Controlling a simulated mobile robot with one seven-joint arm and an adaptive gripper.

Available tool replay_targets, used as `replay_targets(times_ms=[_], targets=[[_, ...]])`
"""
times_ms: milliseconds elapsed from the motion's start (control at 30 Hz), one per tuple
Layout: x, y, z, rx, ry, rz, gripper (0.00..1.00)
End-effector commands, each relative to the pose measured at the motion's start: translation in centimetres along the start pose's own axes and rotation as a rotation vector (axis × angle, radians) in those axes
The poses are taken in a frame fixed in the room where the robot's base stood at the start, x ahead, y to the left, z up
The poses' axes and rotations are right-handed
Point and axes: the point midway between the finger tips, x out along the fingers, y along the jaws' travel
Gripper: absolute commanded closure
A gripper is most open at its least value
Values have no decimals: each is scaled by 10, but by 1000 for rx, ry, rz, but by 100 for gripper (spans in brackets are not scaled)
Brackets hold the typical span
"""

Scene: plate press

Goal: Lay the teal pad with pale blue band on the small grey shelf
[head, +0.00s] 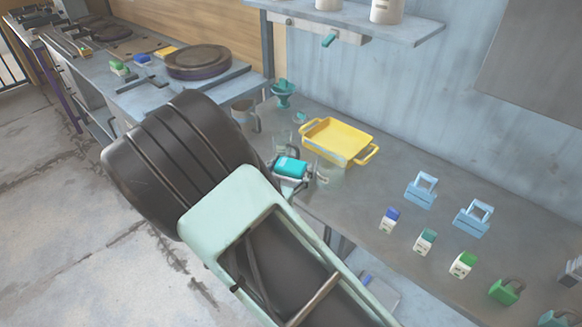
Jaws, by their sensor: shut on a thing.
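The teal pad (291,167) is held in my gripper (297,172), above the counter's front edge and left of the yellow tray. My gripper is shut on it, and my dark arm partly covers the view below. The pad's pale blue band is too small to make out clearly. A small grey surface (384,296) shows low beside the counter's front, with a small blue thing on it. A grey wall shelf (415,30) holds white canisters at the top. I cannot tell which of these is the small grey shelf.
A yellow two-handled tray (338,141) stands on the grey counter (365,190), with a teal stand (284,93) behind left. Blue blocks with handles (421,190) and several small coloured items fill the right. A round dark plate (199,61) is on the left bench.

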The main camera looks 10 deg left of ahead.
Motion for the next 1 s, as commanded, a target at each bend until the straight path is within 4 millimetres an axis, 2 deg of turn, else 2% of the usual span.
replay_targets(times_ms=[300,333,367,767,867,1000], targets=[[1,0,4,1,0,0,64],[0,0,3,1,0,0,37],[0,0,2,0,0,0,34],[-1,0,-4,0,0,0,33],[-17,-1,-1,0,-3,-3,33],[-48,-2,-1,0,-2,-5,33]])
